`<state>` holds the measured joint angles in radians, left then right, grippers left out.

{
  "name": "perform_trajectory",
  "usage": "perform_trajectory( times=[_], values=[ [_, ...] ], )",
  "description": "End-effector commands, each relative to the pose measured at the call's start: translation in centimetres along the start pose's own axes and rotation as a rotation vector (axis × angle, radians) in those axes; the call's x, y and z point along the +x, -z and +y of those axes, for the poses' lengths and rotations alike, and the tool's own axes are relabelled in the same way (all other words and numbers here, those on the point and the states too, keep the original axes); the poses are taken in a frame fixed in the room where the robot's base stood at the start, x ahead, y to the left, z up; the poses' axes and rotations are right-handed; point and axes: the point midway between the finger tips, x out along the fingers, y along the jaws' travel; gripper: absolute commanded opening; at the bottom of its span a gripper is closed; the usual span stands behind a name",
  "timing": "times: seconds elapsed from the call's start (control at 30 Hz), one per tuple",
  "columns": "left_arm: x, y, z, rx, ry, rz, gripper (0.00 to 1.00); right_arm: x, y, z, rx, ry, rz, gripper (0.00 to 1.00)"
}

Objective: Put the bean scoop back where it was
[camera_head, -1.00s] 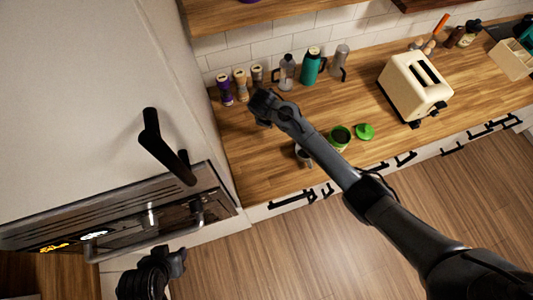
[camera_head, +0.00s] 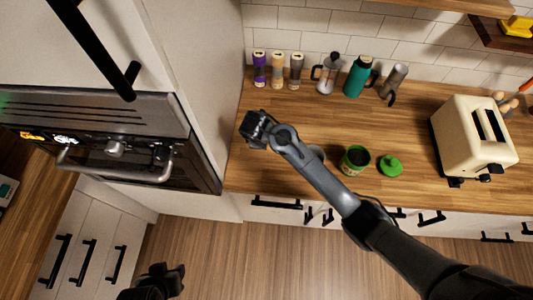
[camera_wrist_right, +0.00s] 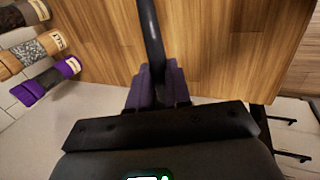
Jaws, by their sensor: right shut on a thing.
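My right gripper (camera_head: 254,130) is above the left part of the wooden counter, close to the tall cabinet's side. In the right wrist view its purple-padded fingers (camera_wrist_right: 157,85) are shut on a thin dark handle (camera_wrist_right: 151,35), which seems to be the bean scoop's. The rest of the scoop is out of that view and cannot be made out in the head view. A green bean can (camera_head: 355,160), open with dark contents, stands on the counter right of my right forearm. Its green lid (camera_head: 390,166) lies beside it. My left gripper (camera_head: 168,280) is low, over the floor; its jaws are unclear.
Purple (camera_head: 260,69), tan (camera_head: 278,70) and dark (camera_head: 296,70) jars stand along the wall. A French press (camera_head: 326,74), teal flask (camera_head: 358,77) and grey flask (camera_head: 394,84) follow. A toaster (camera_head: 474,138) stands right.

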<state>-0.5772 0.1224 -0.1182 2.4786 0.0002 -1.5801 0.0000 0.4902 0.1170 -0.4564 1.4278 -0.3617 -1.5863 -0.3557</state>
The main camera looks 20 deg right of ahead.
Motion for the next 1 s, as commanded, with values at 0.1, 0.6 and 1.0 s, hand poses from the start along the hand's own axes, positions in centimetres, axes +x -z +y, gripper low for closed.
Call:
perform_trajectory(
  times=[0.1,0.6,1.0],
  values=[
    [0.2,0.1,-0.2,0.005,0.006,0.004,0.43,1.7,-0.2,-0.7,-0.001,0.001,-0.006,0.0],
    [0.5,-0.2,0.2,-0.003,-0.005,0.001,0.43,6.4,-0.1,-2.7,0.0,0.002,-0.006,0.0],
    [0.6,-0.2,0.3,-0.006,-0.008,0.0,0.43,7.1,0.0,-3.0,0.001,0.001,-0.003,0.0]
  ],
)
